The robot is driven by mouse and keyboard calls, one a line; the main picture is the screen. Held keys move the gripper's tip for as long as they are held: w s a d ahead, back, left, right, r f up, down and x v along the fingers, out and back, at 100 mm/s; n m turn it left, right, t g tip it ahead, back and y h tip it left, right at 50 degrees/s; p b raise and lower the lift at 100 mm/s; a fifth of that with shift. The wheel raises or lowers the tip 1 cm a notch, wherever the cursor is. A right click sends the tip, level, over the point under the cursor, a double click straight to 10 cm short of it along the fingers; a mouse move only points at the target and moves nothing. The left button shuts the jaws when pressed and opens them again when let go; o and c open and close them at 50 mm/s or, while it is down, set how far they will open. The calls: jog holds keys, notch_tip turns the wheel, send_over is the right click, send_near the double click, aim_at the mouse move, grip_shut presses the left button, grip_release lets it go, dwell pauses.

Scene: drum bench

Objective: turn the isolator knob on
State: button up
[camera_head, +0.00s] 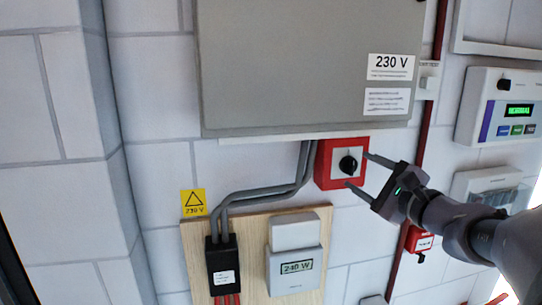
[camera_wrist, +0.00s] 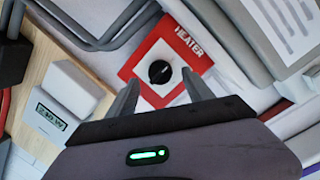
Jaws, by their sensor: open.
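The isolator knob (camera_head: 348,165) is a round black knob on a white plate inside a red box (camera_head: 323,172) on the wall. In the wrist view the knob (camera_wrist: 159,71) has a pale mark, and the red frame (camera_wrist: 190,54) reads "HEATER". My gripper (camera_head: 358,172) is open in front of the red box, with one finger above and one below the knob's height. In the wrist view my gripper (camera_wrist: 162,88) has its fingers apart, just short of the knob in the picture. Nothing is between the fingers. I cannot tell whether the fingertips touch the box.
A large grey cabinet (camera_head: 300,65) marked 230 V hangs just above the red box. Grey conduits (camera_head: 260,192) run left of it. A control panel (camera_head: 500,107) is at right.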

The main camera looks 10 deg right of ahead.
aim_at(354, 168)
jog(key=shift+w+a+p, duration=0.15)
jog(key=shift+w+a, duration=0.05)
jog(key=shift+w, duration=0.4)
jog(key=shift+w+a+p, duration=0.15)
jog(key=shift+w, duration=0.75)
grip_shut()
